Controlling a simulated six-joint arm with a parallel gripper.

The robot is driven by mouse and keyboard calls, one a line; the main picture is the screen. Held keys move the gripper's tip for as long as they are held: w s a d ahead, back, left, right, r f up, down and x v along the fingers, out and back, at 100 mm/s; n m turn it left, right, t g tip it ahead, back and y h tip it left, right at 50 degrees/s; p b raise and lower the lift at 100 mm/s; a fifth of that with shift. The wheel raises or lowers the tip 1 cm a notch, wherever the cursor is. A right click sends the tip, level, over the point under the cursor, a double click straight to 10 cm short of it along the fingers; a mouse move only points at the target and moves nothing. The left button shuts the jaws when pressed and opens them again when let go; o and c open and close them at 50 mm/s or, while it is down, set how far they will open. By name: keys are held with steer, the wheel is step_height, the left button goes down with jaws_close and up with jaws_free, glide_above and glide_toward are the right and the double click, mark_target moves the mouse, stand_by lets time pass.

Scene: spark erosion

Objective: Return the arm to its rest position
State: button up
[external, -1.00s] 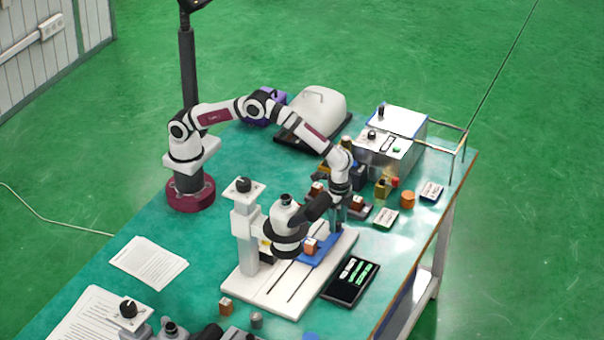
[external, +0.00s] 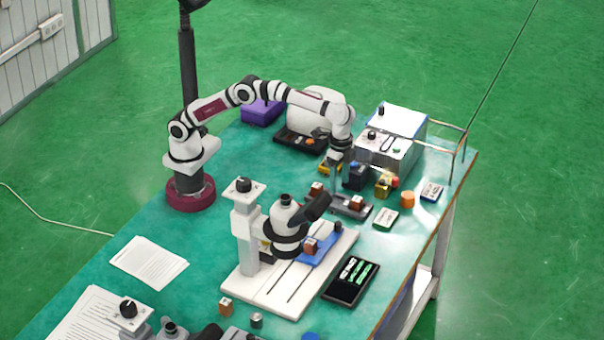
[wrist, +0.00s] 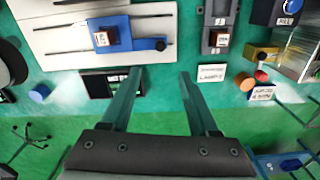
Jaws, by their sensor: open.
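My gripper (external: 336,182) points down over the bench, above the grey block holders in the external view. In the wrist view my gripper (wrist: 160,73) has its two fingers well apart with nothing between them. My arm is bent up and reaches out from its dark red base over the teal bench (external: 225,165). The gap between the fingertips and the holders cannot be told exactly.
A white microscope-like stand (external: 284,215) carries a brown block (external: 311,246) on a blue slide. Grey holders (external: 349,208) hold brown blocks. A black display (external: 351,279), a metal control box (external: 388,152) and a purple box (external: 262,112) stand around.

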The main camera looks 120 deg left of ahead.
steer(key=shift+r, duration=0.1)
stand_by(0.3)
steer(key=s+d+r+m, duration=0.1)
steer(key=s+r, duration=0.3)
steer(key=s, duration=0.4)
steer(key=s+r+m, duration=0.1)
steer(key=s+r, duration=0.2)
steer(key=s, duration=0.5)
steer(key=s+f+m+y, duration=0.1)
steer(key=s+f, duration=0.2)
steer(key=s, duration=0.8)
steer(key=s+f, duration=0.3)
steer(key=s, duration=0.9)
steer(key=shift+m+y, duration=0.4)
